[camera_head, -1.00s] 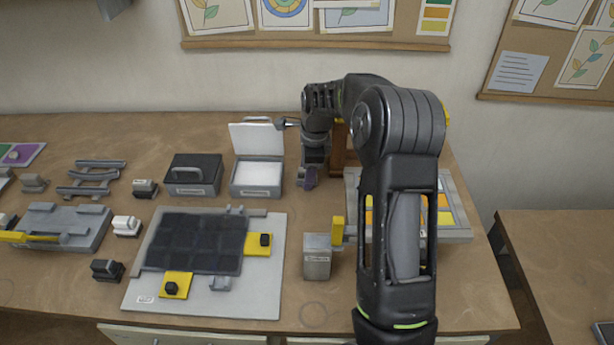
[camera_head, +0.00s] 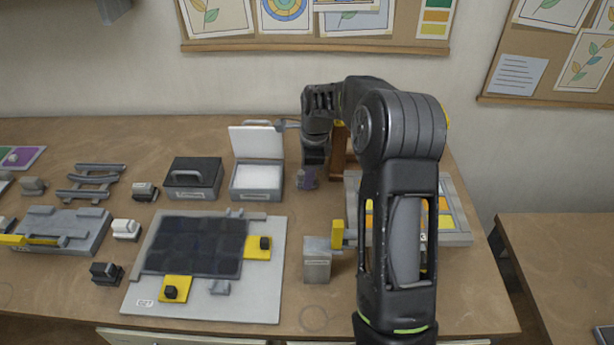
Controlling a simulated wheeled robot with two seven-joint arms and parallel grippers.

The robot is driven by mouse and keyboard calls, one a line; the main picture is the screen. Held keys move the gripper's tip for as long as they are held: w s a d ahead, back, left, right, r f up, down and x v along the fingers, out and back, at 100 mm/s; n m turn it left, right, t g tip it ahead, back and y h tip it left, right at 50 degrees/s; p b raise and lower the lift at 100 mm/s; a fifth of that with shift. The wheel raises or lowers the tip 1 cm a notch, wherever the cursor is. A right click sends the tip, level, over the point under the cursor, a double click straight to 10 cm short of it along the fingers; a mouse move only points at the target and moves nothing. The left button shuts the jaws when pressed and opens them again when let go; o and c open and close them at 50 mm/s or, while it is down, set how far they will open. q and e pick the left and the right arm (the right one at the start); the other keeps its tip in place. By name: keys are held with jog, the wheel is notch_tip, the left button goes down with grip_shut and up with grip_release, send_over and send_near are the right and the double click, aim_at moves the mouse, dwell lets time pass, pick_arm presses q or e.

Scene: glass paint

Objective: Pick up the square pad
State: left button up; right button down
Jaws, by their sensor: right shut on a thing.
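My right gripper (camera_head: 308,170) points down at the back middle of the table, right of the open grey box. My left gripper is not in view.
The open grey box (camera_head: 257,194) with a white inside stands left of the gripper. A black handled box (camera_head: 193,192) is beside it. A pale board (camera_head: 200,305) with a dark tiled panel lies in front. A grey block (camera_head: 317,266) and a tray of coloured panes (camera_head: 455,237) are at right.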

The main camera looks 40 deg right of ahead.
notch_tip(320, 180, up, 10)
jog(key=shift+f+b, duration=0.2)
jog(key=shift+b, duration=0.5)
